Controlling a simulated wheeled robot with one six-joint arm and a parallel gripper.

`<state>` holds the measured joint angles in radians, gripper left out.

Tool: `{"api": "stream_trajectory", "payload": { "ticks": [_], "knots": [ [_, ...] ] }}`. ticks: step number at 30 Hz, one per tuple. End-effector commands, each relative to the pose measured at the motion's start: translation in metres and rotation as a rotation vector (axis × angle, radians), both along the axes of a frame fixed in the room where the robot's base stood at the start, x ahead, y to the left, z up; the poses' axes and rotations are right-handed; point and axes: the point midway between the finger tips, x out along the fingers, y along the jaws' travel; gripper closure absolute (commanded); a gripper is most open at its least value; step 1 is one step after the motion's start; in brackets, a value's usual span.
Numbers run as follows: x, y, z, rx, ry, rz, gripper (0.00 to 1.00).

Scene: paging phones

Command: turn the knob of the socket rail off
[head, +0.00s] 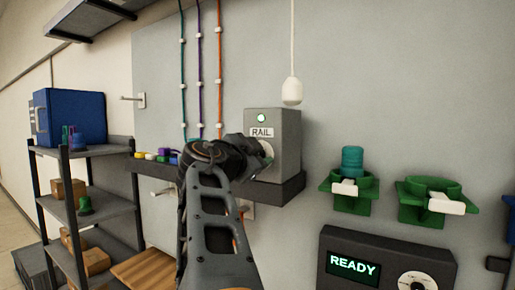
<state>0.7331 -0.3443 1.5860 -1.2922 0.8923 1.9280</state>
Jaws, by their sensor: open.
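The socket rail box (287,135) is a grey box labelled RAIL, standing on a dark shelf ledge on the wall. A green lamp (261,118) glows on its front above the label. Part of a pale round knob (267,149) shows on its front, below the label. My gripper (254,148) is open, in front of the box at the knob's left side. My wrist and gripper hide much of the knob and the box's lower left front. I cannot tell whether the fingers touch the knob or which way it points.
A pull cord with a white end (292,91) hangs above right of the box. Green holders (427,203) are on the wall at right, one with a teal cylinder (352,160). A dark READY panel (340,240) stands below. A shelf rack (108,206) fills the left.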

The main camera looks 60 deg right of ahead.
Motion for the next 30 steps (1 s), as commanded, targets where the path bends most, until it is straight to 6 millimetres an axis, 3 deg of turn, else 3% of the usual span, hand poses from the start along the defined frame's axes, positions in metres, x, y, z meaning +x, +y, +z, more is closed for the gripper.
{"api": "stream_trajectory", "payload": {
  "ticks": [12, 26, 30],
  "knots": [
    [-0.0001, -0.0046, -0.0005, 0.0, 0.0, 0.001, 0.48],
    [-0.0002, -0.0044, -0.0003, 0.001, 0.0, 0.001, 0.92],
    [-0.0002, -0.0044, -0.0006, 0.0, 0.004, 0.0, 0.93]
  ]
}}
